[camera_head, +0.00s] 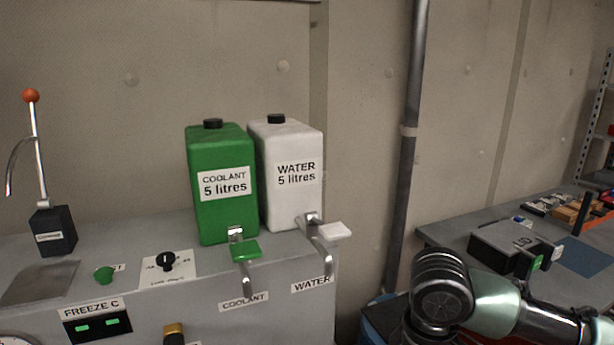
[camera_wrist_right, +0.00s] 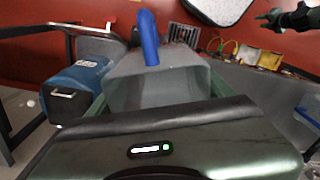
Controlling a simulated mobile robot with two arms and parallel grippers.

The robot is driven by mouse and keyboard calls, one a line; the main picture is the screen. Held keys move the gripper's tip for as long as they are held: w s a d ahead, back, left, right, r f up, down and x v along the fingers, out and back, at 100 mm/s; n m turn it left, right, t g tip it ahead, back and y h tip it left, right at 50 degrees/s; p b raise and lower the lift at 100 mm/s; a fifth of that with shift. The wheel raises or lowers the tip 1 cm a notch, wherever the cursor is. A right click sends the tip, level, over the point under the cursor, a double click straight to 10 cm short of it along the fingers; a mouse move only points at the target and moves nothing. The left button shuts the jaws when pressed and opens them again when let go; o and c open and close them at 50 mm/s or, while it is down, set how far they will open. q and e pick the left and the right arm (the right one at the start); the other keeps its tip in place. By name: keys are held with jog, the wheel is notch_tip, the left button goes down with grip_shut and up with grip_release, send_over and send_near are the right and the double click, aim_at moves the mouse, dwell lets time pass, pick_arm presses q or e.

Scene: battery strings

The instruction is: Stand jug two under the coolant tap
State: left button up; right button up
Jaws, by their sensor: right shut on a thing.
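The green coolant tank (camera_head: 222,185) stands on the grey machine top, with the coolant tap (camera_head: 246,270) at its front, a green lever and a spout pointing down. In the right wrist view, my right gripper (camera_wrist_right: 158,88) is shut on a grey, see-through jug (camera_wrist_right: 185,75) with a blue handle (camera_wrist_right: 149,38). No number shows on the jug, so I cannot tell which jug it is. In the head view my right arm is at the lower right and its gripper is out of frame. A dark gripper-like part, apparently my left gripper (camera_wrist_right: 270,17), is small at the wrist view's top right.
A white water tank (camera_head: 291,170) with its own tap (camera_head: 322,245) stands right of the coolant tank. A vertical pipe (camera_head: 408,150) runs along the wall. A bench (camera_head: 450,235) with boxes is at the right. A blue case (camera_wrist_right: 82,75) is left of the jug.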

jog(key=s+d+f+m, duration=0.3)
jog(key=s+f+m, duration=0.1)
jog(key=m, duration=0.4)
jog(key=shift+s+m+b, duration=0.3)
jog(key=shift+s+b, duration=0.15)
jog(key=shift+w, duration=0.1)
